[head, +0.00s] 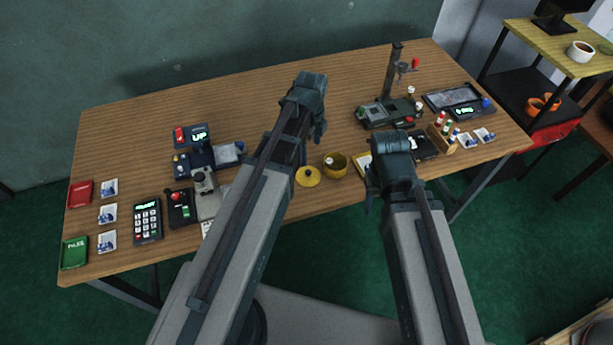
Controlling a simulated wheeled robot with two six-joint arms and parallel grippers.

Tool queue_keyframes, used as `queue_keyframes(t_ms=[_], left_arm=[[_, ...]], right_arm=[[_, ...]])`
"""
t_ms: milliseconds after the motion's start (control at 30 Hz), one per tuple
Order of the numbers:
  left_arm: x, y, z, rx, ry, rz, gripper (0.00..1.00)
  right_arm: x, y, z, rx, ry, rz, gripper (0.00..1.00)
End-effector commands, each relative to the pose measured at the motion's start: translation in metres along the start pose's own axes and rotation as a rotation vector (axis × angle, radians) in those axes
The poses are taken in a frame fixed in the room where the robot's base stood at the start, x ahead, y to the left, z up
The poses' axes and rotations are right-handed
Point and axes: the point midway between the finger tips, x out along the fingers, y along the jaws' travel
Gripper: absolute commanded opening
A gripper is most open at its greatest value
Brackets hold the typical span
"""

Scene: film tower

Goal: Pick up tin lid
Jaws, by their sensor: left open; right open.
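The tin lid (308,177) is a round yellow disc with a small dark knob, lying on the wooden table near its front edge. The open yellow tin (336,169) stands just right of it, with something pale inside. My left gripper (296,138) is open, beyond the lid and a little to its left in the picture; its arm passes close along the lid's left side. My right gripper (394,192) is open near the front edge, right of the tin. Both grippers are seen from behind, so the space between their fingers is mostly hidden. Neither visibly holds anything.
A device with keypad (147,219), a joystick box (180,206) and trays (80,193) fill the left. A post stand (389,112), a screen unit (459,101) and a small bottle rack (442,135) stand right. The table's back middle is clear.

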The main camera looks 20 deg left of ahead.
Motion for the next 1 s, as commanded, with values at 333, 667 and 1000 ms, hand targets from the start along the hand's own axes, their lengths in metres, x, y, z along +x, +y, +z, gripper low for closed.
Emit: queue_keyframes(t_ms=[333,667,1000], left_arm=[[0.054,0.0,0.0,-0.001,0.0,0.0,1.0],[0.077,0.0,0.001,-0.001,0.0,0.0,1.0],[0.093,-0.003,0.005,-0.002,0.0,0.0,1.0]], right_arm=[[0.053,-0.005,-0.003,0.0,0.0,0.0,0.53],[0.077,-0.007,-0.005,0.0,0.0,0.0,0.53],[0.093,-0.009,-0.005,0.0,0.0,0.0,0.53]])
